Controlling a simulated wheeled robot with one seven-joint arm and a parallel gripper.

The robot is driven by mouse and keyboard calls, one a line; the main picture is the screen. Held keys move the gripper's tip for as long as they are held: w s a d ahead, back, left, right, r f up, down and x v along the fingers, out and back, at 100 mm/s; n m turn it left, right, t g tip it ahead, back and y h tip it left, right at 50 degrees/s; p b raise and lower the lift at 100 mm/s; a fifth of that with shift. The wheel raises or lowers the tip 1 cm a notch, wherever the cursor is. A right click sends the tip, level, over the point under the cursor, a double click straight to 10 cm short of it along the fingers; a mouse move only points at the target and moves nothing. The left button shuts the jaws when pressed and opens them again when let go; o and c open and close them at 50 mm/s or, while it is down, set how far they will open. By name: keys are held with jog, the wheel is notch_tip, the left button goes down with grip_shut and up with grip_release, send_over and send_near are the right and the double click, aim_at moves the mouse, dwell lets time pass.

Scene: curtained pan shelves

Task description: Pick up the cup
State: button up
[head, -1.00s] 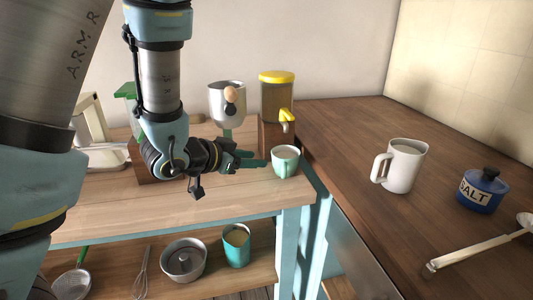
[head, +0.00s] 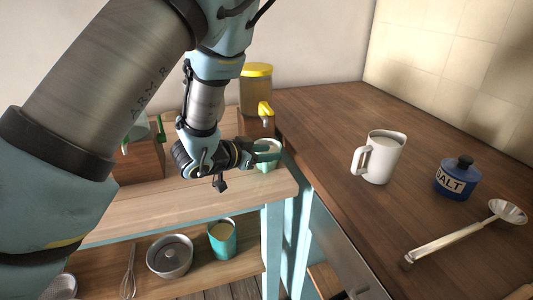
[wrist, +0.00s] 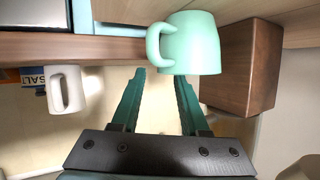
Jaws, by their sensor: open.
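A mint-green cup (head: 268,166) stands upright at the right end of the wooden shelf top. My gripper (head: 264,152) is at the cup, and its fingers hide part of the cup's upper side in the head view. In the wrist view the cup (wrist: 192,45) and its handle lie just beyond the fingertips of my gripper (wrist: 160,74). The jaws are open, with nothing held between them. Whether a finger touches the cup, I cannot tell. A white mug (head: 382,158) stands apart on the counter to the right; it also shows in the wrist view (wrist: 66,90).
A dispenser with a yellow lid (head: 256,90) stands behind the cup. A brown wooden block (wrist: 243,68) is close beside it in the wrist view. The counter (head: 330,120) also holds a blue salt jar (head: 456,177) and a ladle (head: 465,233). A teal container (head: 222,239) is on the lower shelf.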

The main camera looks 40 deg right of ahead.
jog(key=shift+x, duration=1.1)
jog(key=shift+c, duration=0.2)
grip_shut()
dwell(0.4)
